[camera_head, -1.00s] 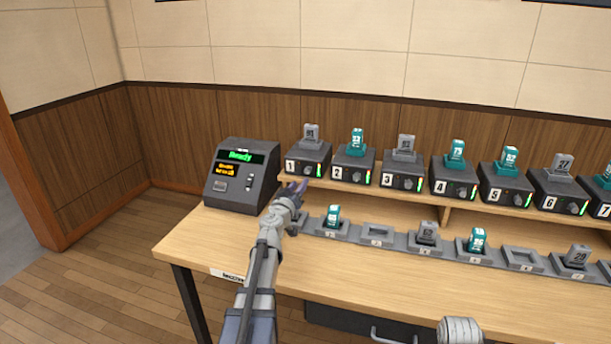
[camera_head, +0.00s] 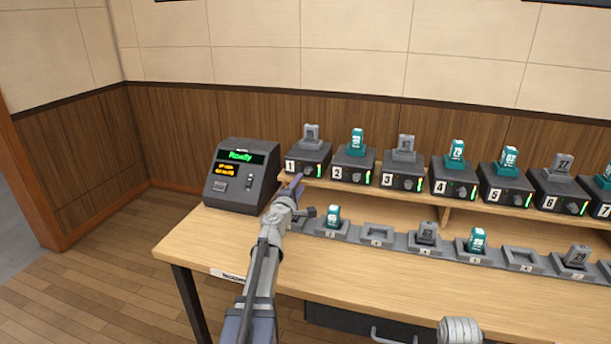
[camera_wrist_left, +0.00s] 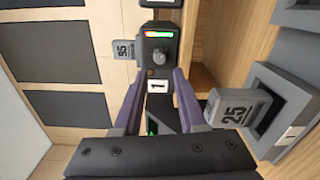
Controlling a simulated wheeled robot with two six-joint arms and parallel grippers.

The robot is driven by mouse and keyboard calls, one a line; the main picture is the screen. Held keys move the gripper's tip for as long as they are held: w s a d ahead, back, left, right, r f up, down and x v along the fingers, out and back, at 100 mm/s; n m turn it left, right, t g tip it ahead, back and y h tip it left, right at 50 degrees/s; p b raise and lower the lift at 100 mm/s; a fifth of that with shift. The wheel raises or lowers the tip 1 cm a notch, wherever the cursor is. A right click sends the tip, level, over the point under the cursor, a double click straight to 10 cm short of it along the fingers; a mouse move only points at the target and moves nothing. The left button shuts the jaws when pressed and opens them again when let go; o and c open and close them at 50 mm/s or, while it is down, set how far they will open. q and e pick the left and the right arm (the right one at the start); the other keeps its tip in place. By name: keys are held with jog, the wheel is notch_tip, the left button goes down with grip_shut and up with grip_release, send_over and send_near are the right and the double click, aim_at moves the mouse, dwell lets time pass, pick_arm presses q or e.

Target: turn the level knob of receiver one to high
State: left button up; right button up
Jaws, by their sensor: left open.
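Receiver one (camera_head: 307,161) is a dark box marked 1 at the left end of the raised shelf, with a grey numbered block on top. In the left wrist view, its round dark level knob (camera_wrist_left: 159,57) sits between a lit bar (camera_wrist_left: 159,34) of green and red and the white 1 label (camera_wrist_left: 158,86). My left gripper (camera_head: 298,181) is just in front of receiver one. Its purple fingers (camera_wrist_left: 155,82) are open, spread either side of the label, short of the knob and with nothing between them.
More receivers (camera_head: 353,164) stand to the right along the shelf. Below them a row of slots (camera_head: 377,234) holds some teal and grey blocks; one grey block (camera_wrist_left: 238,108) is close beside my left gripper. A console (camera_head: 241,174) reading Ready stands left.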

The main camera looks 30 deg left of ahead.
aim_at(307, 172)
pick_arm(q)
jog(key=x, duration=0.7)
jog(key=shift+w, duration=0.15)
jog(key=shift+c, duration=0.3)
grip_shut()
